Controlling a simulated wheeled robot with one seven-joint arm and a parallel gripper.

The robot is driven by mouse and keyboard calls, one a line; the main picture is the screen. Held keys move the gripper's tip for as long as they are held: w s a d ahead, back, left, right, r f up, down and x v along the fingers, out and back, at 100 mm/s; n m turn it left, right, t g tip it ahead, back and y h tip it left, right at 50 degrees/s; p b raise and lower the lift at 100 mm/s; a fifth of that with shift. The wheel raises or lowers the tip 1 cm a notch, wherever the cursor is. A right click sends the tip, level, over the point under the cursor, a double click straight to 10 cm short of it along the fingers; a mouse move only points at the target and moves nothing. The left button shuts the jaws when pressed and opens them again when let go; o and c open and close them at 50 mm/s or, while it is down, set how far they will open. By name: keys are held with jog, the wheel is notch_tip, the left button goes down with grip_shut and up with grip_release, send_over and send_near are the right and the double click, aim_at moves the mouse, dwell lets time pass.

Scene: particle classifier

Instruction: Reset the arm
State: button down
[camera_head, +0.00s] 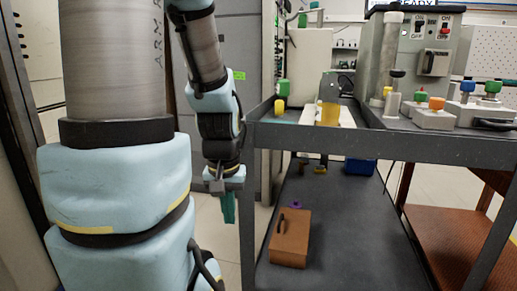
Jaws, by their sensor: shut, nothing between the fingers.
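My arm hangs down at the left of the head view, with light blue covers and grey links. My gripper (228,208) is at its lower end and points down, with teal fingers. The fingers are together and hold nothing. It is to the left of the grey cart's front leg, below the level of the cart's top shelf (330,140), and apart from the things on the cart.
The cart's lower shelf (350,235) bears a brown box (290,238) and a blue bin (360,166). A grey machine (422,45) and several colour-capped valves (435,113) stand on top. A grey cabinet (240,50) is behind my arm.

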notch_tip(320, 180, up, 27)
jog(key=p, duration=2.5)
